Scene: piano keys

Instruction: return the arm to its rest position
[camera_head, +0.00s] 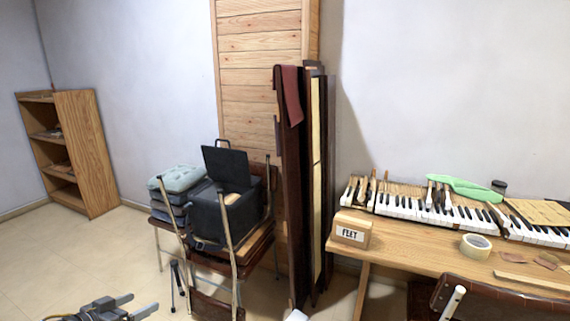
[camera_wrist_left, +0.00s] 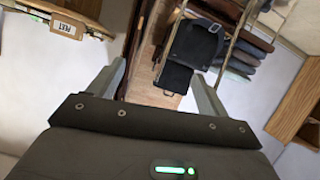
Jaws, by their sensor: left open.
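My left gripper (camera_head: 139,305) is at the bottom left of the head view, above the floor and in front of the chair stack. Its two fingers are apart and nothing is between them. In the left wrist view the same gripper (camera_wrist_left: 160,82) shows its two fingers spread wide, with the room upside down beyond. My right gripper does not show in either view. The piano keys (camera_head: 440,209) lie on the wooden table (camera_head: 420,251) at the right, well away from my left gripper.
A chair (camera_head: 236,265) bears a black case (camera_head: 225,212) and folded cloths (camera_head: 180,180). Dark panels (camera_head: 291,190) lean by the wall. A box marked FELT (camera_head: 350,231) and a tape roll (camera_head: 476,246) sit on the table. A wooden shelf (camera_head: 87,150) stands left. The left floor is clear.

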